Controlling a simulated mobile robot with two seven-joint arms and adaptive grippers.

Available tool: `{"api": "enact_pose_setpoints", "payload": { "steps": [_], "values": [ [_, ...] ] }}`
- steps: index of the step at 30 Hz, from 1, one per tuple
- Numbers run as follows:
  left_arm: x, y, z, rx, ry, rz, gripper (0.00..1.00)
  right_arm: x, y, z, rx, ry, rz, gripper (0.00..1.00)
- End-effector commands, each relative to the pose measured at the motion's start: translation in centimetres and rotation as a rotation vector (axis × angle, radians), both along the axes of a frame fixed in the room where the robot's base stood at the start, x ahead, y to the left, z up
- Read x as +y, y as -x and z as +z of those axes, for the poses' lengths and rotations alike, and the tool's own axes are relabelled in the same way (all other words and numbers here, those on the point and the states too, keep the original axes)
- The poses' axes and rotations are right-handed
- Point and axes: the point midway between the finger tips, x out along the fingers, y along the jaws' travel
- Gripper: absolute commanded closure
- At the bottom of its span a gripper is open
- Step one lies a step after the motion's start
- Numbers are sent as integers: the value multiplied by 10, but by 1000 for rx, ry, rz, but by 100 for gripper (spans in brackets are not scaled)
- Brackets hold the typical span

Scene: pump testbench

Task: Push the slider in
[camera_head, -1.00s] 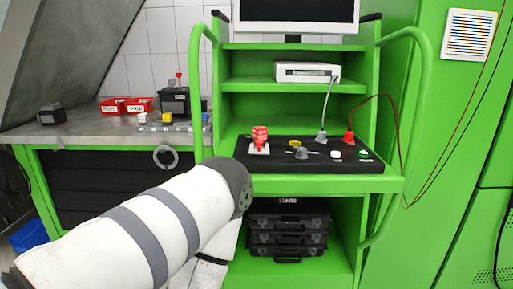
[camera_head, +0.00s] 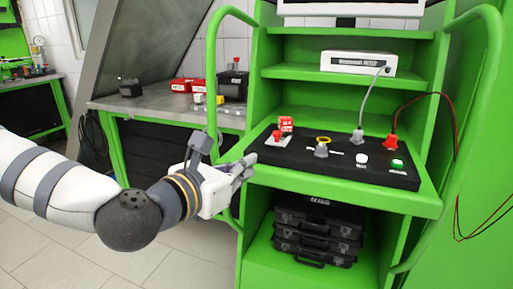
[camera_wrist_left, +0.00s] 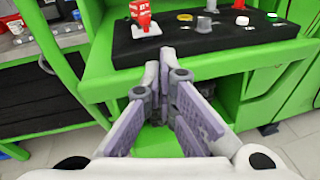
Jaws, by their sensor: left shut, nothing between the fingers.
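The black control panel (camera_head: 340,172) lies on the green cart's shelf. At its left end is a red knob (camera_head: 277,136) on a white plate, with a red labelled tag (camera_head: 286,123) by it. The tag also shows in the left wrist view (camera_wrist_left: 140,10). A grey knob with a yellow ring (camera_head: 321,150), a white button (camera_head: 361,159) and a green button (camera_head: 397,163) sit to the right. I cannot tell which part is the slider. My left gripper (camera_head: 246,165) is shut and empty, at the cart's front left, short of the panel.
The cart's green tube handles (camera_head: 211,85) rise on both sides of the shelf. Black cases (camera_head: 316,232) lie on the lower shelf. A grey workbench (camera_head: 165,108) with red bins (camera_head: 182,85) stands to the left. A red plug (camera_head: 390,140) and cables are on the panel's right.

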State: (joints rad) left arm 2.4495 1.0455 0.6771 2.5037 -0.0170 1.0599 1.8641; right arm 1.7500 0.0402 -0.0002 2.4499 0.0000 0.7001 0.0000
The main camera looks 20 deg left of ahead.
Motion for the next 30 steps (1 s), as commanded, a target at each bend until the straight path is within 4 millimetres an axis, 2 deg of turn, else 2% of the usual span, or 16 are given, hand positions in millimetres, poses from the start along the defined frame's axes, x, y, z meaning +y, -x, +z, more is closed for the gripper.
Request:
{"api": "enact_pose_setpoints", "payload": {
  "steps": [2, 5, 13, 16, 21, 30],
  "values": [
    [6, -2, 14, -23, 64, 25, 100, 0, 1, 0, 2, 0, 0, 60],
    [9, -3, 20, -33, 97, 38, 100, 0, 1, 0, 3, 0, 0, 60],
    [8, -3, 19, -33, 96, 37, 100, 0, 1, -1, 4, 0, 1, 60],
    [7, -9, 14, -26, 95, 38, 100, 0, 8, -7, 29, 0, 0, 60],
    [3, -35, 4, -17, 92, 38, 100, 0, 32, -30, 114, -1, 1, 60],
    [-10, -98, 4, -27, 91, 36, 100, 0, 36, -35, 130, 0, 1, 60]
  ]
}}
